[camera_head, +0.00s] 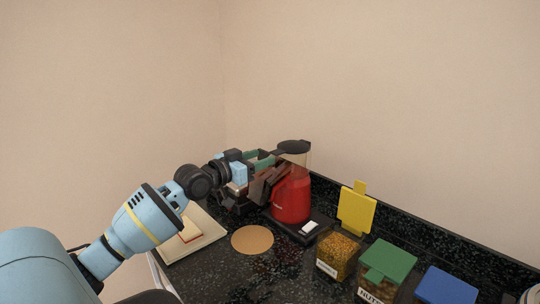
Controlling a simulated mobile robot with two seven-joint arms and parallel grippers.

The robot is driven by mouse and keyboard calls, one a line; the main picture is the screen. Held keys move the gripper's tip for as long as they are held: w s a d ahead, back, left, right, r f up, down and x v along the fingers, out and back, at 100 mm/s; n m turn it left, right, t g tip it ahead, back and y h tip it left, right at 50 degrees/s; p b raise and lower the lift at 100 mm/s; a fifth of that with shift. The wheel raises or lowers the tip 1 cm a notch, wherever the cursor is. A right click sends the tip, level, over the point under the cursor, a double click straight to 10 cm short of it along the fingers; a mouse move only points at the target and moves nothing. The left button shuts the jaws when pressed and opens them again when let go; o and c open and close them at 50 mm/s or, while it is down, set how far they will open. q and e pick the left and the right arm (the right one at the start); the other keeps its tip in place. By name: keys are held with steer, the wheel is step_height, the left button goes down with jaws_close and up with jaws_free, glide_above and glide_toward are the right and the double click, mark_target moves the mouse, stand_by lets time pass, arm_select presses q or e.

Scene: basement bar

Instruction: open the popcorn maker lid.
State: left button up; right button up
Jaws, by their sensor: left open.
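The popcorn maker (291,197) is red with a clear upper part and stands on the dark counter, near the back wall. Its dark lid (293,147) sits at the top, with a dark piece reaching left from it. My left gripper (268,172) is open, just left of the popcorn maker and below the level of the lid. Brown and greenish shapes overlap around the fingers, so I cannot tell whether they touch the popcorn maker. My right gripper is not in view.
A round tan mat (252,240) lies in front. A pale tray (207,241) is at the left. Right of the popcorn maker stand a jar with a raised yellow lid (356,211), a nut jar with a green lid (388,260) and a blue-lidded container (446,288).

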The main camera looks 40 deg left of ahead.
mark_target(273, 153)
arm_select(q)
steer(key=shift+w+d, duration=0.2)
steer(key=shift+w, duration=2.05)
steer(key=shift+c, duration=0.3)
jaws_close()
